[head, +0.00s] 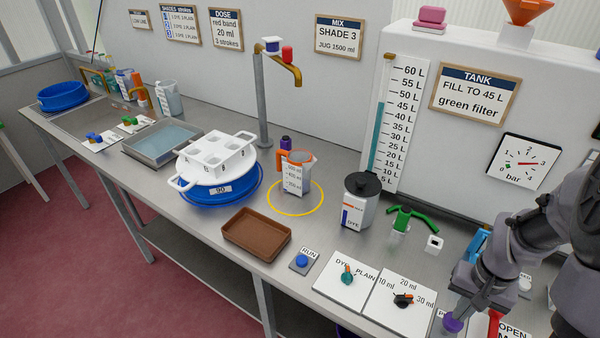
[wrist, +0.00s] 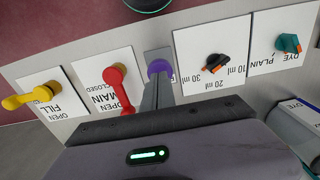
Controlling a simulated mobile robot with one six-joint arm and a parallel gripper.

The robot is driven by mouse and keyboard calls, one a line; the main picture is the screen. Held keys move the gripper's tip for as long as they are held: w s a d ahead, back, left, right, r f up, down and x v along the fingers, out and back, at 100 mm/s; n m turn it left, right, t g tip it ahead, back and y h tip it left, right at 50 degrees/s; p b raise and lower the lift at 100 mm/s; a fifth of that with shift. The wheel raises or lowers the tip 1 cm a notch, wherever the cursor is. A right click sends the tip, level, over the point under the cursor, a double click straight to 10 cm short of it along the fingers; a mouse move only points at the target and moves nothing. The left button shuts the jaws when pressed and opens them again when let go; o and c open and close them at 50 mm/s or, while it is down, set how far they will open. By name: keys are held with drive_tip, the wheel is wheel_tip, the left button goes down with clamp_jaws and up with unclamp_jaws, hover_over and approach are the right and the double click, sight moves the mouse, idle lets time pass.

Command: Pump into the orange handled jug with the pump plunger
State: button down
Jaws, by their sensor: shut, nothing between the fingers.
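The clear jug with an orange handle (head: 297,178) stands upright on the counter inside a yellow ring, its handle to the left. The pump plunger's purple knob (head: 453,324) is at the lower right of the head view. It also shows in the wrist view (wrist: 159,67), just beyond my fingertips. My gripper (head: 461,309) is shut and empty, pointing down at the knob. In the wrist view, its closed fingers (wrist: 157,86) end right at the knob; I cannot tell whether they touch it. The plunger's shaft is not visible.
A DYE/PLAIN selector (head: 347,276) and an ml dose selector (head: 403,300) sit left of the plunger. A red valve handle (wrist: 115,85) and a yellow one (wrist: 30,97) are close by. A dye canister (head: 357,203) and brown tray (head: 257,234) stand near the jug.

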sight(453, 321)
drive_tip(key=shift+f, duration=0.1)
drive_tip(key=shift+f+b, duration=2.4)
drive_tip(key=shift+f, duration=0.3)
drive_tip(key=shift+r, duration=0.15)
drive_tip(key=shift+r+p, duration=2.35)
drive_tip(key=shift+r, duration=0.3)
drive_tip(key=shift+f+b, duration=2.45)
drive_tip(key=shift+f, duration=0.4)
drive_tip(key=shift+r, duration=0.15)
drive_tip(key=shift+r+p, duration=2.4)
drive_tip(key=shift+r, duration=0.3)
